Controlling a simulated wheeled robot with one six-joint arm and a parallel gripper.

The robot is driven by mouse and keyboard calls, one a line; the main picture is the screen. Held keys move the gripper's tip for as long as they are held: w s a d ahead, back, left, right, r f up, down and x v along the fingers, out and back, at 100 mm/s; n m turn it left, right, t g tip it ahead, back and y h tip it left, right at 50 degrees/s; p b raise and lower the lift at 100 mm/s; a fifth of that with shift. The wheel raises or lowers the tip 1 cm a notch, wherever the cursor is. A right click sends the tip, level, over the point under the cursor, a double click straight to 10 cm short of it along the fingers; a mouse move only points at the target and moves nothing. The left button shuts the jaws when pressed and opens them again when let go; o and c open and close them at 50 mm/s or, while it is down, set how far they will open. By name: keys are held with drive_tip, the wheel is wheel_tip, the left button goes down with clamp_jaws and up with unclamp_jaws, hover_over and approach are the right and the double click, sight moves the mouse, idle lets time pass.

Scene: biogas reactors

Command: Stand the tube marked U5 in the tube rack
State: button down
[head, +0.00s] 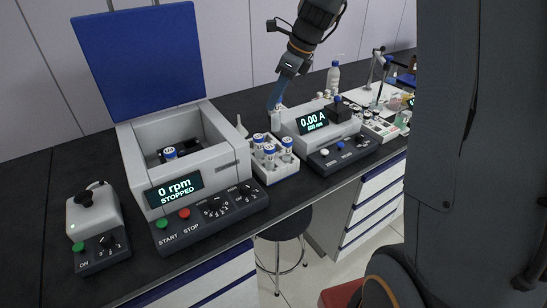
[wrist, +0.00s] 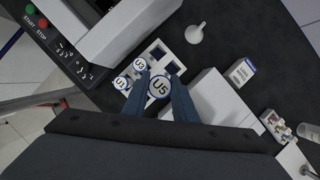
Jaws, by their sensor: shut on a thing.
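The tube marked U5 (wrist: 159,88) has a white round cap top with a blue rim. My gripper (wrist: 161,80) is shut on it, one blue finger on each side. In the head view my gripper (head: 276,104) hangs over the back of the tube rack, with a pale tube (head: 276,121) below its fingers. The white tube rack (head: 283,172) stands on the bench and holds several capped tubes. In the wrist view the rack (wrist: 151,45) shows tubes U1 (wrist: 121,83) and U3 (wrist: 140,64) and two empty holes. Whether U5's lower end touches the rack is hidden.
A centrifuge (head: 218,160) with its blue lid up stands left of the rack, with a capped tube (head: 169,153) inside. A meter reading 0.00 A (head: 312,122) stands close on the right. A white funnel (wrist: 195,33) and a small box (wrist: 241,72) are near the rack.

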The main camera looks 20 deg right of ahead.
sight(276, 130)
drive_tip(key=shift+w+f, duration=0.15)
drive_tip(key=shift+f, duration=0.75)
wheel_tip(276, 130, down, 10)
drive_tip(key=shift+r+p, duration=0.15)
drive_tip(key=shift+p, duration=0.65)
drive_tip(key=c, duration=1.5)
unclamp_jaws()
drive_tip(key=shift+o, duration=0.3)
drive_tip(key=b+v, duration=0.3)
drive_tip(key=v, duration=0.9)
drive_tip(key=s+a+f+n+h, duration=0.1)
drive_tip(key=s+f+n, duration=0.2)
drive_tip(key=s+n, duration=0.4)
drive_tip(key=s+a+f+n+g+h, duration=0.1)
drive_tip(key=s+f+n, duration=0.2)
drive_tip(key=s+n, duration=0.5)
drive_tip(key=s+a+f+n+h, duration=0.1)
drive_tip(key=s+a+f+n, duration=0.1)
drive_tip(key=s+n, duration=0.5)
drive_tip(key=f+n, duration=0.1)
drive_tip(key=n, duration=0.1)
drive_tip(key=shift+s+f+n+h, duration=0.25)
drive_tip(key=shift+f+n+h, duration=0.05)
drive_tip(key=shift+h, duration=0.1)
